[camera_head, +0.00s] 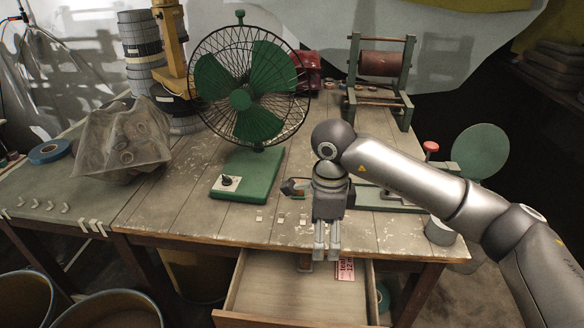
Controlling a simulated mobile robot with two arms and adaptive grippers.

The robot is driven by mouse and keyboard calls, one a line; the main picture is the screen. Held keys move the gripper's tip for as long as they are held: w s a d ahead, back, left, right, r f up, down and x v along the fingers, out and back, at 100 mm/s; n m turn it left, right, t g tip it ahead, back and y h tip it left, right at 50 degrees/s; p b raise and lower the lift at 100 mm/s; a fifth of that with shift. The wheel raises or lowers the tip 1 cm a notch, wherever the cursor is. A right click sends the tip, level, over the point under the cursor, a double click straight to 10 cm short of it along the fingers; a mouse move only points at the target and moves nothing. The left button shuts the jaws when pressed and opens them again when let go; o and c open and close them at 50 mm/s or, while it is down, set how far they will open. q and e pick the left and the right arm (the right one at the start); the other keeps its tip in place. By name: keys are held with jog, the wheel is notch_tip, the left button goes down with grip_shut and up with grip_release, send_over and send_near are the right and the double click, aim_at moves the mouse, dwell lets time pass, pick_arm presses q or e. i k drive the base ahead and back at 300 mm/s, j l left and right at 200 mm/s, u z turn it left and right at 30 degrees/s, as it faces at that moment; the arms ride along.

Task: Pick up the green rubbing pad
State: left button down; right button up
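My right gripper (327,258) hangs from the arm coming in from the right. Its fingers point down over the back of the open drawer (285,290). A narrow gap shows between the fingers, and I see nothing held in it. A small brownish piece (304,262) lies in the drawer just left of the fingertips, partly in shadow. A red-and-white printed card (344,268) lies to their right. I cannot make out a green rubbing pad for certain; the gripper hides part of the drawer. My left gripper is not in view.
A green fan (240,100) stands on the worn wooden table (180,205). A frame with a reddish roller (380,65) stands behind. A green disc (480,150) is at the right. A blue tape roll (50,152) lies at the left. The drawer's front half is clear.

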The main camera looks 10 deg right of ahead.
aim_at(301, 195)
jog(key=i, duration=0.95)
